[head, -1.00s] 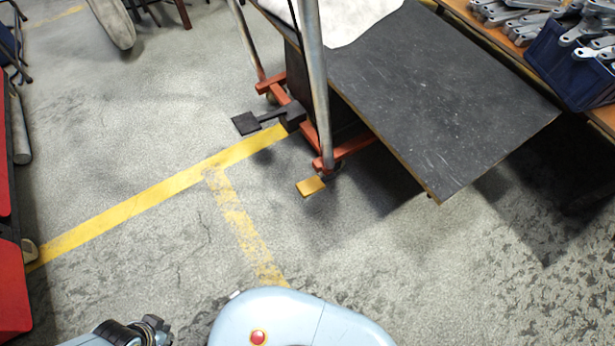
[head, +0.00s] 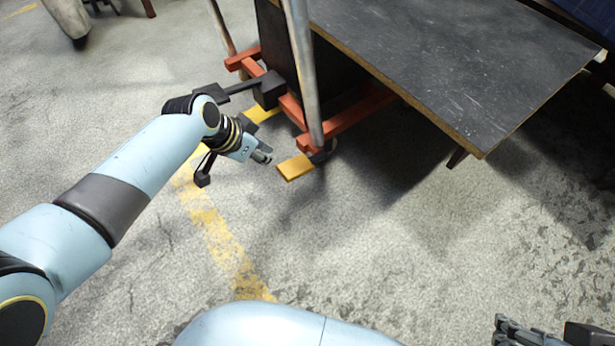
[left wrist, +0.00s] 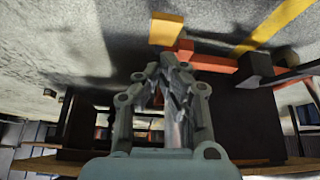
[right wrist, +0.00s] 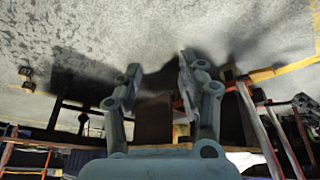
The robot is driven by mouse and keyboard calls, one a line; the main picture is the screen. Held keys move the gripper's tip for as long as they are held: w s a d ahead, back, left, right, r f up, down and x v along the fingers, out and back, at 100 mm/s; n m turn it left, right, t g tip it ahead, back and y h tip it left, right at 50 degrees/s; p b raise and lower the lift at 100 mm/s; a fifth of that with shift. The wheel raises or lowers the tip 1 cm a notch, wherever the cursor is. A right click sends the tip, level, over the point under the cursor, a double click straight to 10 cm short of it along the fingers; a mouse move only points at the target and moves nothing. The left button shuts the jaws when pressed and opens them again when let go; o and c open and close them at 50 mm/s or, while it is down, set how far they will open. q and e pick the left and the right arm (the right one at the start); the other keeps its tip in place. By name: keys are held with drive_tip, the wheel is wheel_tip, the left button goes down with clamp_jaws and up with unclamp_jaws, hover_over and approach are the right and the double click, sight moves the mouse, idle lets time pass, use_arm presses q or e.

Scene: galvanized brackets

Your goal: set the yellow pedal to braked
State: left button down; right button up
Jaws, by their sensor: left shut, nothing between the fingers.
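The yellow pedal (head: 295,167) juts out from the lower front corner of the trolley's orange-red frame (head: 345,125), close to the floor. It also shows in the left wrist view (left wrist: 166,31), just beyond the fingertips. I cannot tell its exact tilt. My left gripper (head: 264,157) is shut and empty, just left of the pedal, with a small gap between them in the head view. In the left wrist view its fingers (left wrist: 170,62) come together. My right gripper (head: 503,328) is at the bottom right of the head view, far from the pedal; its fingers (right wrist: 160,68) stand apart, empty.
A dark pedal arm (head: 240,87) with a block sticks out from the frame behind my left wrist. A steel post (head: 302,70) rises above the yellow pedal. A dark board (head: 450,65) overhangs to the right. The floor in front of the pedal is clear.

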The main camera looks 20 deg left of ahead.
use_arm(q)
drive_tip(key=shift+m+h, duration=0.4)
drive_tip(key=shift+m, duration=0.3)
drive_tip(key=w, duration=0.1)
drive_tip(key=w+d+r+b, duration=0.1)
drive_tip(key=w, duration=0.2)
drive_tip(key=shift+d+r+b, duration=0.35)
drive_tip(key=shift+d, duration=0.05)
use_arm(e)
drive_tip(key=r, duration=0.2)
drive_tip(key=w+r, duration=0.1)
drive_tip(key=shift+w+a+r+t, duration=0.1)
drive_tip(key=shift+a+r+t, duration=0.2)
drive_tip(key=shift+a, duration=0.1)
